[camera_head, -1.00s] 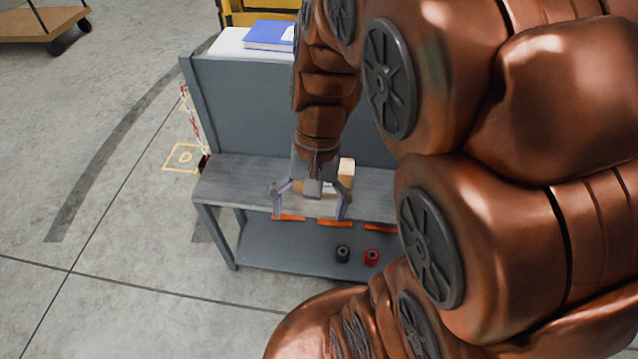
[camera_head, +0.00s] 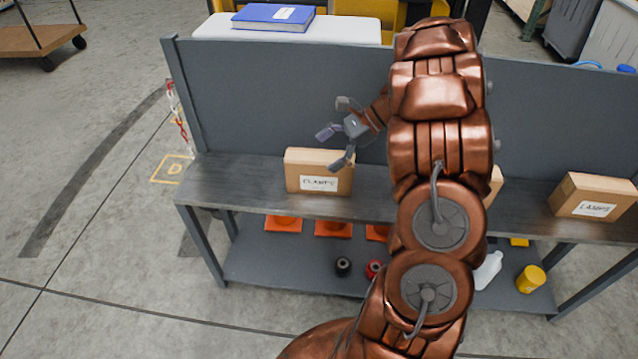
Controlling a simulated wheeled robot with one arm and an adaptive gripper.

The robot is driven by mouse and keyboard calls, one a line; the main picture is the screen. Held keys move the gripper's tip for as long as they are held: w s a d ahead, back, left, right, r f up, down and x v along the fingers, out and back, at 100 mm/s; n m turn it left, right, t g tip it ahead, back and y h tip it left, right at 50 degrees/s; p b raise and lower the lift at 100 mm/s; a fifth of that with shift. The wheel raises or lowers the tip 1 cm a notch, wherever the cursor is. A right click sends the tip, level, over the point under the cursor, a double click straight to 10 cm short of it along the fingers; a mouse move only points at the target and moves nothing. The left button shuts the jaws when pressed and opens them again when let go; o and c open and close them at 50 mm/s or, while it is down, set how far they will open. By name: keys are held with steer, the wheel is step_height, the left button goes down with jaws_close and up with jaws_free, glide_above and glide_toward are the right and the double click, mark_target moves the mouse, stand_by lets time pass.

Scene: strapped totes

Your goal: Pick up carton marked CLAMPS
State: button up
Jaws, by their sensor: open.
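The carton marked CLAMPS (camera_head: 319,172) is a tan box with a white label on its front. It stands upright on the grey bench top, left of the middle of the view. My gripper (camera_head: 339,149) is open and empty, above the carton's upper right and close to it. I cannot tell whether a finger touches the carton. My copper arm comes up from the bottom of the view and bends left to the gripper.
The workbench (camera_head: 240,190) has a tall grey back panel (camera_head: 270,95) behind the carton. A carton marked LAMPS (camera_head: 592,197) stands at the right, and another carton (camera_head: 493,186) is mostly hidden by my arm. Orange cones (camera_head: 284,224) and bottles are on the lower shelf. The bench's left end is clear.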

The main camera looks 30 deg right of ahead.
mark_target(324, 157)
steer(key=d+f+m+t+b, duration=0.1)
steer(key=d+f, duration=0.1)
steer(key=d, duration=0.1)
steer(key=w+d+f+m+t+b, duration=0.1)
steer(key=d+f+m+b, duration=0.1)
steer(key=d+f, duration=0.1)
steer(key=w+d+f+m+t+b, duration=0.1)
steer(key=d+f+t, duration=0.1)
steer(key=d+f, duration=0.1)
steer(key=shift+w+d+y, duration=0.25)
steer(key=shift+d+y, duration=0.15)
steer(key=shift+d, duration=0.4)
steer(key=shift+x, duration=1.25)
steer(key=shift+w+a+f, duration=0.1)
steer(key=shift+w+a, duration=1.05)
steer(key=shift+w, duration=0.05)
steer(key=shift+x, duration=1)
steer(key=shift+c, duration=0.3)
steer(key=c, duration=1.7)
steer(key=shift+w, duration=0.1)
steer(key=shift+c, duration=0.5)
